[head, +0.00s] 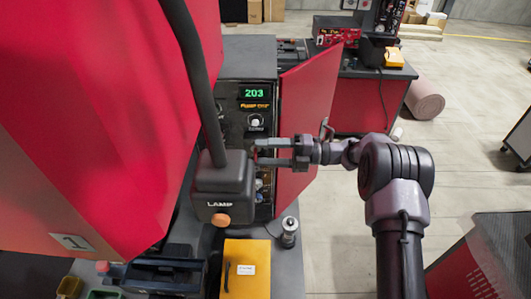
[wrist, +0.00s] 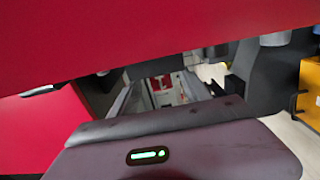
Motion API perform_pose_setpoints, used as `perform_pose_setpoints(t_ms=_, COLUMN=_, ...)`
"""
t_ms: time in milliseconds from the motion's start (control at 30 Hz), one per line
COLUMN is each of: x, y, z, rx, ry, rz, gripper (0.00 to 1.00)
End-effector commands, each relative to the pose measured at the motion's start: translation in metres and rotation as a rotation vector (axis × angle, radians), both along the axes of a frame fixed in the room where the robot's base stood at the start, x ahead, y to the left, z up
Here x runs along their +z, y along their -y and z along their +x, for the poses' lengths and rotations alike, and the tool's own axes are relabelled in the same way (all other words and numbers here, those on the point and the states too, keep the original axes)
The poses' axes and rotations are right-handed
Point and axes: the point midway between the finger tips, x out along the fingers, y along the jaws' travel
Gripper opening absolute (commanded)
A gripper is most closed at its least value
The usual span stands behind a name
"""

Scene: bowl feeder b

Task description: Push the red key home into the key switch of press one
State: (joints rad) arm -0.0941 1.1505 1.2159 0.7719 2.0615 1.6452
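My gripper (head: 260,152) reaches left past the open red cabinet door to the dark control panel (head: 232,125) with the green display. Its two fingers are apart, one above the other in the head view; the wrist view also shows them apart (wrist: 160,95). A small red patch (head: 255,155) shows between the fingertips in the head view, possibly the red key. A red piece with a white mark (wrist: 160,83) shows beyond the fingers in the wrist view; I cannot tell whether it is the key or a label. The key switch is not clearly visible, and neither is any contact.
A hanging dark box marked LAMP (head: 222,180) is just left of my gripper. The red door (head: 305,115) stands open close to my wrist. A yellow box (head: 247,272) and a metal cylinder (head: 289,232) stand below. Floor on the right is mostly clear.

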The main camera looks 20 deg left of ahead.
Motion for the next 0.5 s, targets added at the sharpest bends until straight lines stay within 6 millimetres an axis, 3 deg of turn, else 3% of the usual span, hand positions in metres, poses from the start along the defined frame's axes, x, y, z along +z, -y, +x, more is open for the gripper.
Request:
perform_pose_setpoints(t_ms=267, x=-0.001, y=0.008, z=0.002, rx=-0.001, ry=0.0, rz=-0.001, gripper=0.55)
perform_pose_setpoints(t_ms=500, x=-0.003, y=0.061, z=0.016, rx=-0.004, ry=0.0, rz=0.0, gripper=0.55)
